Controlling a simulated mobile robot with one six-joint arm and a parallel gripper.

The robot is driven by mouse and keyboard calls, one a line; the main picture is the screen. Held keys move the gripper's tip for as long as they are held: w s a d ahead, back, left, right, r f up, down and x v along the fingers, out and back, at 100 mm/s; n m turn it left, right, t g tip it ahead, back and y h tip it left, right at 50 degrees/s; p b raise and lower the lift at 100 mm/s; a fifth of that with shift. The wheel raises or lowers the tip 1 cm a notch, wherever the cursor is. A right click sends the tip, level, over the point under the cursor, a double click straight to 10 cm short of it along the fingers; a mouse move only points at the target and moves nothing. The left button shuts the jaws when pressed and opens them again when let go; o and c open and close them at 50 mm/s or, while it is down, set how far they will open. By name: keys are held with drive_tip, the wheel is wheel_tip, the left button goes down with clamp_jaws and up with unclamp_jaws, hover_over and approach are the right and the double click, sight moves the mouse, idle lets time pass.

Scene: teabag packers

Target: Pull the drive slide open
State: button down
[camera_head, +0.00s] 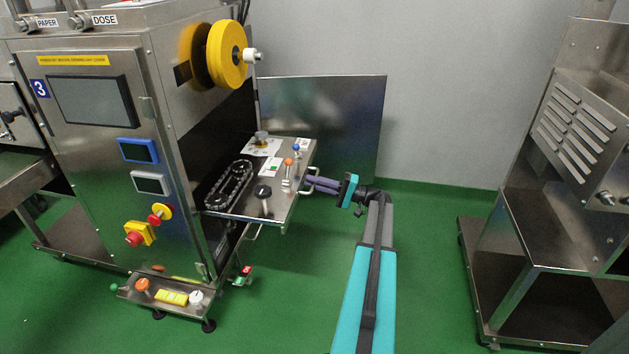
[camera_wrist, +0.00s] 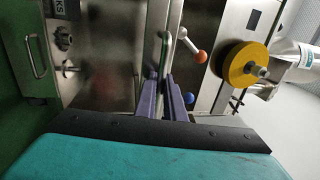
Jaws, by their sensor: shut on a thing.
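The drive slide appears to be the steel plate (camera_head: 230,212) with a chain loop on it, standing out from the machine's right side. My gripper (camera_head: 313,184) is at the right edge of this plate, with its purple fingers pointing left. In the wrist view my gripper (camera_wrist: 167,88) is shut on a bar handle (camera_wrist: 165,48). The fingers hide part of the bar. Orange and blue ball-topped levers stand on the plate close to the grip; an orange-knobbed lever (camera_wrist: 199,56) shows beside the handle in the wrist view.
The machine (camera_head: 100,130) with screen and buttons stands left. A yellow reel (camera_head: 227,55) projects above the plate. A low button box (camera_head: 165,293) sits in front. A steel panel (camera_head: 345,115) is behind. Another steel machine (camera_head: 575,190) stands right. Green floor (camera_head: 430,270) between is clear.

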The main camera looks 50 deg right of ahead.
drive_tip(key=shift+d+r, duration=0.15)
drive_tip(key=shift+d, duration=0.25)
drive_tip(key=c, duration=2.1)
unclamp_jaws()
drive_tip(key=shift+a, duration=0.25)
drive_tip(key=p+v, duration=0.3)
drive_tip(key=v, duration=1.1)
drive_tip(key=shift+s+p, duration=0.1)
drive_tip(key=shift+p, duration=0.2)
